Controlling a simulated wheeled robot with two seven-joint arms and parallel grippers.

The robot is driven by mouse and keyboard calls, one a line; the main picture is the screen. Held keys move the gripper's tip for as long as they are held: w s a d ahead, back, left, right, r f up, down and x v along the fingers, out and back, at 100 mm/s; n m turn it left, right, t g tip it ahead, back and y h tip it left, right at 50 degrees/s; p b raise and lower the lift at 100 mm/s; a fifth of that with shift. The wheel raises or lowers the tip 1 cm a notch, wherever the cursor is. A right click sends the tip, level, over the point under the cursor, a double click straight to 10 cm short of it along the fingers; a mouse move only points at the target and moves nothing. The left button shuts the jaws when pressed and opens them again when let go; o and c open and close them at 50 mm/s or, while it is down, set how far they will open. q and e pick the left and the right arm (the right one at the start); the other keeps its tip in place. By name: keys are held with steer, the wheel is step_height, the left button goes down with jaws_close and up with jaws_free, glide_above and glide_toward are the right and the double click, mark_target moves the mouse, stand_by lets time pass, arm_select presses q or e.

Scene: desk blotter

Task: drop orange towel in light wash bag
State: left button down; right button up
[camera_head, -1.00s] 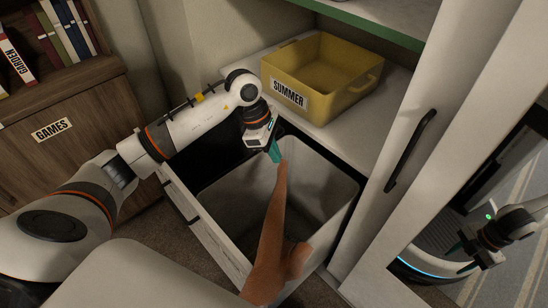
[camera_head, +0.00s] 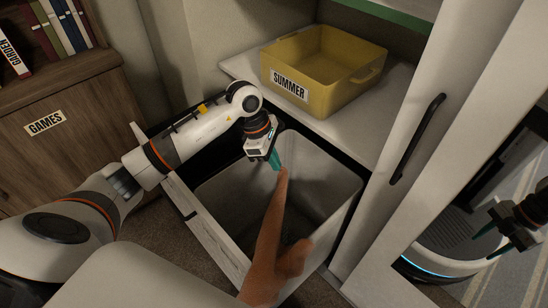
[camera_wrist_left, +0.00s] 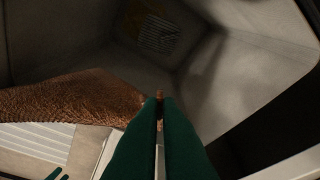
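The orange-brown towel (camera_head: 268,245) hangs long and thin over the open pull-out bin. My left gripper (camera_head: 273,160) is above the bin's far part, with its green fingers shut on the towel's upper end. In the left wrist view the fingers (camera_wrist_left: 160,130) are pressed together and the towel (camera_wrist_left: 75,97) stretches to the left. The light grey bag or liner (camera_head: 325,178) lies below, open at the top. No label for it is visible. My right gripper (camera_head: 497,237) shows at the right, seemingly in a mirror, with its green fingers apart and empty.
A yellow SUMMER box (camera_head: 318,75) stands on the white shelf (camera_head: 365,135) behind the bin. A white door with a black handle (camera_head: 417,140) is at the right. A wooden GAMES cabinet (camera_head: 65,140) stands at the left.

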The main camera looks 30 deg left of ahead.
arm_select(q)
steer(key=c, duration=0.9)
jaws_free()
steer(key=shift+c, duration=0.2)
steer(key=shift+o, duration=0.4)
steer(key=o, duration=0.6)
steer(key=shift+s+a+r+y+p, duration=0.1)
steer(key=shift+a+r+y+p, duration=0.2)
steer(key=shift+r+p, duration=0.7)
steer(key=shift+a+r+y+p, duration=0.1)
steer(key=shift+r+y+p, duration=0.25)
steer(key=shift+r+p, duration=0.55)
steer(key=shift+s+a+r+y+p, duration=0.1)
steer(key=shift+a+r+y+p, duration=0.2)
steer(key=shift+r+p, duration=0.7)
arm_select(e)
step_height(320, 180, down, 14)
steer(key=g, duration=0.1)
steer(key=shift+w+a, duration=0.15)
steer(key=shift+w, duration=0.3)
